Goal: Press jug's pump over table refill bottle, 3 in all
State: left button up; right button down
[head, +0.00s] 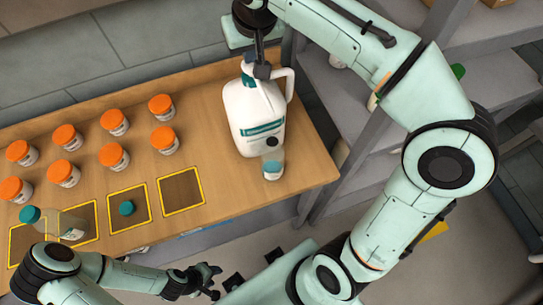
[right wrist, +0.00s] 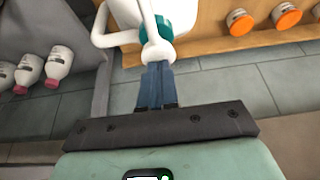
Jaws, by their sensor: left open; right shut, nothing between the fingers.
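The white jug (head: 243,112) with a teal label stands near the table's right end. In the right wrist view its white pump head (right wrist: 157,50) and teal collar (right wrist: 163,28) show. My right gripper (head: 262,70) is shut and empty, its fingertips at the pump head; it also shows in the right wrist view (right wrist: 156,68). I cannot tell whether they touch. The small clear refill bottle (head: 273,168) with a teal-and-white label stands uncapped in front of the jug. My left gripper (head: 212,282) is open and empty, beyond the table's front edge.
Several orange-lidded jars (head: 114,122) stand in rows on the table (head: 205,100). A teal cap (head: 126,208) lies in a yellow-outlined square. A teal-capped bottle (head: 70,228) leans or lies at the front left. Grey shelving (head: 350,120) is on the right; white bottles (right wrist: 58,66) show in the right wrist view.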

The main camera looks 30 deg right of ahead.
jog(key=shift+f+b, duration=0.3)
jog(key=shift+f, duration=0.4)
pick_arm(q)
jog(key=shift+s+f, duration=0.25)
jog(key=shift+f, duration=0.1)
jog(key=shift+w+r, duration=0.1)
pick_arm(e)
jog(key=shift+r, duration=0.2)
pick_arm(q)
jog(key=shift+w+r+p, duration=1)
jog(key=shift+r+p, duration=0.1)
jog(key=shift+r, duration=0.15)
pick_arm(e)
jog(key=shift+w+r, duration=0.1)
jog(key=shift+r, duration=1.3)
pick_arm(q)
jog(key=shift+s, duration=0.1)
jog(key=shift+f, duration=0.15)
pick_arm(e)
jog(key=shift+f, duration=0.15)
